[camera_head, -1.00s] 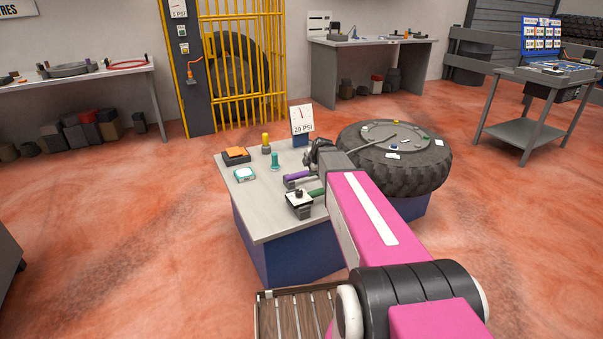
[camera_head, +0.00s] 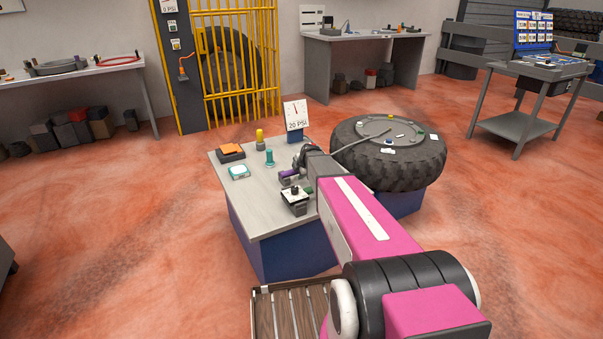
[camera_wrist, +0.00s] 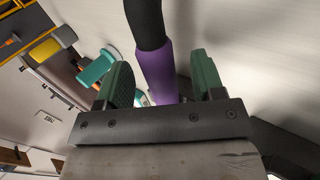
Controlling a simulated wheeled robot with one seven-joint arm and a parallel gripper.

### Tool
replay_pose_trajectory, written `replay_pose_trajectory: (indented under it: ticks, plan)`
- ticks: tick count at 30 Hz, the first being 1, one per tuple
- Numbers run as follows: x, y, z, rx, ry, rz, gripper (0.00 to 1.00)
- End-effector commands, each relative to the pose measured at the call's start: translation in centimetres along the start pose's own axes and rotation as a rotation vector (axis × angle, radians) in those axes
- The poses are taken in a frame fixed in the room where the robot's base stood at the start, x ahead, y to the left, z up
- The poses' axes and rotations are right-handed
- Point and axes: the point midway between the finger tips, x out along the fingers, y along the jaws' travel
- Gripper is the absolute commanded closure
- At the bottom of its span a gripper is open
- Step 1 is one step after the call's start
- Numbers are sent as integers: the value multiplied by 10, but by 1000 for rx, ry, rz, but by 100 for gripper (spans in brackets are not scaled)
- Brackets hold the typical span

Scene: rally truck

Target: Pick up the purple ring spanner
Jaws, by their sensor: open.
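The purple ring spanner (camera_head: 287,174) lies on the grey-topped table (camera_head: 250,212), its right part hidden behind my arm in the head view. In the wrist view the spanner's purple handle (camera_wrist: 157,75) runs between my gripper's two green fingers, with a black length continuing from it at the top. My gripper (camera_wrist: 162,82) is open, with a finger on each side of the handle; I see no clear grip on it. In the head view the fingers are mostly hidden by my pink arm.
A black device (camera_head: 295,200) stands just in front of the spanner. A teal bottle-like object (camera_head: 269,158), a yellow-topped one (camera_head: 260,140), a teal-edged box (camera_head: 238,172) and an orange-topped tray (camera_head: 231,153) stand behind-left.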

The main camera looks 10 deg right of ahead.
Motion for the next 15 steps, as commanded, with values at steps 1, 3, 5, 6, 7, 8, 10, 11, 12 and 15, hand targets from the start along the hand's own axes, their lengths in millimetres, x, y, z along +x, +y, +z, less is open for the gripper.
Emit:
replay_pose_trajectory:
  ticks: [1,3,5,6,7,8,10,11,12,15]
  plan:
    - [10,2,1,0,1,-1,38]
    - [15,2,0,0,0,0,38]
    - [17,1,0,1,0,1,38]
    - [17,1,0,1,0,1,38]
    - [16,1,0,1,0,1,38]
    - [16,1,0,1,0,1,38]
    - [16,1,0,1,0,1,38]
    - [16,1,0,1,0,1,44]
    - [16,1,0,1,0,1,57]
    - [16,1,0,1,0,1,90]
